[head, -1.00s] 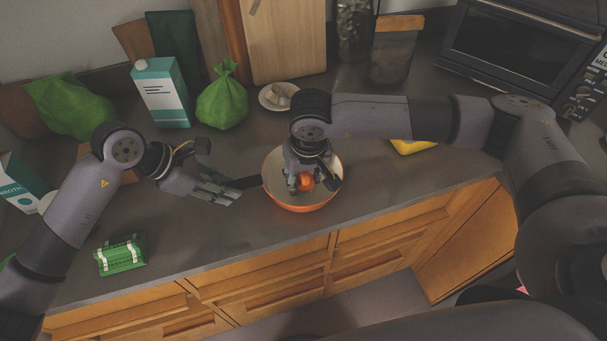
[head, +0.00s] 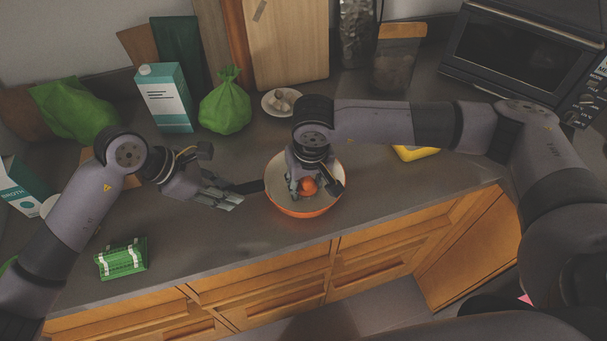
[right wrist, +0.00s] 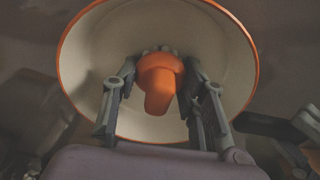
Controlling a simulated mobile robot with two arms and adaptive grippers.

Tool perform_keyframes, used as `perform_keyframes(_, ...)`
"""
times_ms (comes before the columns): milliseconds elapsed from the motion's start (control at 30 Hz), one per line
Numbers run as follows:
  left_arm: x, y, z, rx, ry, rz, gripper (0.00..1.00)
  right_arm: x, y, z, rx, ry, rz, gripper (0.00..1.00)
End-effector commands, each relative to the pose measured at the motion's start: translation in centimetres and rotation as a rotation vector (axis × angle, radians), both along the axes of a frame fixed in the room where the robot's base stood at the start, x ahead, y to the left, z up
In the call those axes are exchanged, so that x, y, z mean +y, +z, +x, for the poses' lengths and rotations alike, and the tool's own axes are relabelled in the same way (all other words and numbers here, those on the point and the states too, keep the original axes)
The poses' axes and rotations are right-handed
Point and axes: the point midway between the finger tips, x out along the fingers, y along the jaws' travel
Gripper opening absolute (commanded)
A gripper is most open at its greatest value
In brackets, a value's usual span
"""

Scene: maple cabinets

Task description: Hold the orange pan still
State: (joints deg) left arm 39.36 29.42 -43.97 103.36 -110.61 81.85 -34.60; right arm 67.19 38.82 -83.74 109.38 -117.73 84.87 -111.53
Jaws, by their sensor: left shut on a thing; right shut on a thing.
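The orange pan (head: 332,172) stands on the counter near its front edge, with a cream inside and a dark handle pointing left. It also shows in the right wrist view (right wrist: 222,50). My left gripper (head: 238,193) is shut on the pan's handle, to the left of the pan. My right gripper (head: 308,186) reaches down into the pan from above. It is shut on an orange object (head: 309,185), which has a wide rounded top and a narrower stem in the right wrist view (right wrist: 160,82). I cannot tell whether this object touches the pan's bottom.
A green packet (head: 121,258) lies at the front left. A teal and white carton (head: 165,97), a green bag (head: 225,103) and a small white plate (head: 282,102) stand behind the pan. A yellow item (head: 415,152) is partly hidden under my right arm. A toaster oven (head: 520,50) stands back right.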

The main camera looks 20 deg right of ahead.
Motion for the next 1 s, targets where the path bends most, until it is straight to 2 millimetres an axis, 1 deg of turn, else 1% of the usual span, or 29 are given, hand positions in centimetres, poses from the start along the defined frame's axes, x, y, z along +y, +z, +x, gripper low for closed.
perform_keyframes(133, 0.0, 0.1, 0.0, -0.001, -0.001, -0.001, 0.0, -0.1, 0.0, -0.4, 0.0, -0.001, -0.001, 0.09)
perform_keyframes(433, 0.0, 0.0, 0.0, -0.001, -0.001, -0.001, 0.0, 0.0, 0.3, -0.4, -0.001, -0.001, 0.0, 0.09)
perform_keyframes(1000, 0.0, 0.0, 0.0, 0.0, -0.001, 0.0, 0.0, 0.0, 5.6, -0.4, -0.003, -0.001, 0.0, 0.09)
